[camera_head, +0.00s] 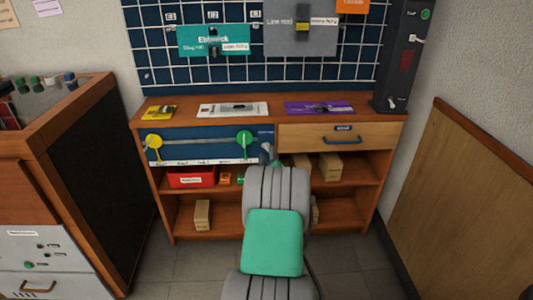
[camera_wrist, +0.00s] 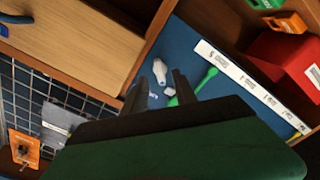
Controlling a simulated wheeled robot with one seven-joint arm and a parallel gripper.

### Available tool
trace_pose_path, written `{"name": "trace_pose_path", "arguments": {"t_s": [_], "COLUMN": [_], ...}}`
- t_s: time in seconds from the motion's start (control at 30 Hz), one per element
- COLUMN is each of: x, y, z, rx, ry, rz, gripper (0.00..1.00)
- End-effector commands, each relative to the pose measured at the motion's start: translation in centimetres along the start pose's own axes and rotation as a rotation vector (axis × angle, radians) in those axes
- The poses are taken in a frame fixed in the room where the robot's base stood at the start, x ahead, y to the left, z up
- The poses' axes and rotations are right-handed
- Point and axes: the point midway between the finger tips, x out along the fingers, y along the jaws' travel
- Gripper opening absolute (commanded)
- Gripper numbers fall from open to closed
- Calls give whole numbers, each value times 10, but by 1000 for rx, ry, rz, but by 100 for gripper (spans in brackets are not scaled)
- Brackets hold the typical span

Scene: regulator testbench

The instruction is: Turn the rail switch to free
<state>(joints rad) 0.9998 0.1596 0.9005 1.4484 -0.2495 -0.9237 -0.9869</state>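In the wrist view the panel (camera_wrist: 205,50) fills the middle, with the green knob's stem (camera_wrist: 207,79). A pale grey lever-like piece (camera_wrist: 159,70), which looks like the rail switch, shows between my fingertips; its setting is unreadable. My gripper (camera_wrist: 161,78) is open with dark fingers either side of it; contact is unclear. In the head view my arm hides the panel's lower right.
A closed drawer (camera_head: 340,138) with a blue handle is right of the panel. A red bin (camera_head: 191,177) and wooden blocks sit on shelves below. Yellow, white and purple plates lie on the bench top. A dark cabinet (camera_head: 101,165) stands left, a wooden panel (camera_head: 460,205) right.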

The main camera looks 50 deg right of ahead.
Motion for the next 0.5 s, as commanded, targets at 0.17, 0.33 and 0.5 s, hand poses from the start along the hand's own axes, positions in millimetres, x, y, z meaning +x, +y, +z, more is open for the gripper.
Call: {"name": "trace_pose_path", "arguments": {"t_s": [0.17, 0.33, 0.5], "x": [25, 30, 30], "y": [-2, 0, 0], "z": [1, 0, 0], "rx": [0, 1, 1], "ry": [1, -1, -1], "rz": [-1, 0, 0], "gripper": [34, 34, 30]}}
